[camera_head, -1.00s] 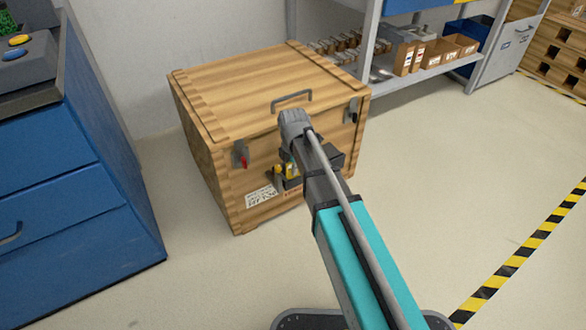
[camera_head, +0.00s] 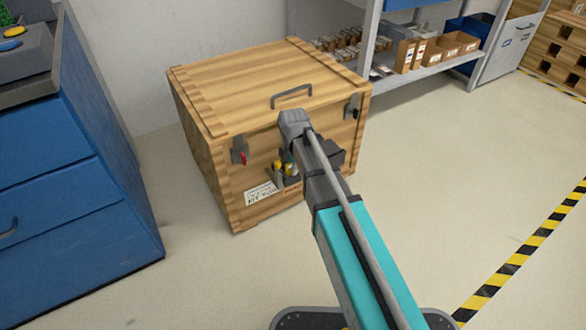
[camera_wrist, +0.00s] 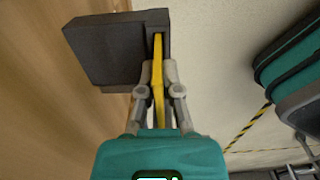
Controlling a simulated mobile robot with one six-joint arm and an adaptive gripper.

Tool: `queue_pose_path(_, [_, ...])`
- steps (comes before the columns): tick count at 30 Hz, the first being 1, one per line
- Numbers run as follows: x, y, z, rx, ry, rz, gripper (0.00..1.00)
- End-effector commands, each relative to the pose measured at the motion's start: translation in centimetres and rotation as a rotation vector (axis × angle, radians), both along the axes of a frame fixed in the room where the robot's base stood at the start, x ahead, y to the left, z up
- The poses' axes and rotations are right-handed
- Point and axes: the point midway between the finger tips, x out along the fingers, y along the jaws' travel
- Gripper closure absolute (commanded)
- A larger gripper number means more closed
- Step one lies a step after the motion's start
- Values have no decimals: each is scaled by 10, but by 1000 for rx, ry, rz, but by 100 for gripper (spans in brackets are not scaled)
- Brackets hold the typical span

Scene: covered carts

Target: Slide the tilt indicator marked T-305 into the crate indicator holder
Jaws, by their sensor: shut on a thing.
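The tilt indicator (camera_wrist: 158,68) shows as a thin yellow plate seen edge-on in the wrist view. My gripper (camera_wrist: 158,78) is shut on it, with one finger on each side. The dark grey indicator holder (camera_wrist: 100,48) stands out from the crate's face. The indicator's far end lies in line with the gap between the holder's thick block and its thin right part. I cannot tell how deep it sits in there. In the head view, my gripper (camera_head: 285,168) is close to the front of the wooden crate (camera_head: 212,175), partly hidden by my arm. The T-305 mark is not readable.
A blue drawer cabinet (camera_head: 75,180) stands left of the crate. A shelf (camera_head: 425,78) with small cardboard boxes is behind it at the right. The crate has a lid handle (camera_head: 291,96) and latches. Floor on the right is clear up to a yellow-black stripe (camera_head: 520,252).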

Motion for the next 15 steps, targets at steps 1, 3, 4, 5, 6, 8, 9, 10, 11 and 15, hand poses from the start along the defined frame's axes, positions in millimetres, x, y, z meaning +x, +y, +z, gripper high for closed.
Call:
queue_pose_path(1, [0, 0, -2, 0, 0, 0, 100])
queue_pose_path(3, [0, 0, -1, 0, 0, 0, 82])
queue_pose_path(4, [0, 0, 0, 0, 0, 0, 76])
queue_pose_path(5, [0, 0, 0, 0, 0, 0, 70])
queue_pose_path(6, [0, 0, 0, 0, 0, 0, 63])
queue_pose_path(8, [0, 0, -1, 0, 0, 0, 52])
queue_pose_path(9, [0, 0, 0, 0, 0, 0, 51])
queue_pose_path(10, [0, 0, 0, 0, 0, 0, 51])
queue_pose_path(11, [0, 0, 0, 0, 0, 0, 51])
queue_pose_path(15, [0, 0, 0, 0, 0, 0, 51])
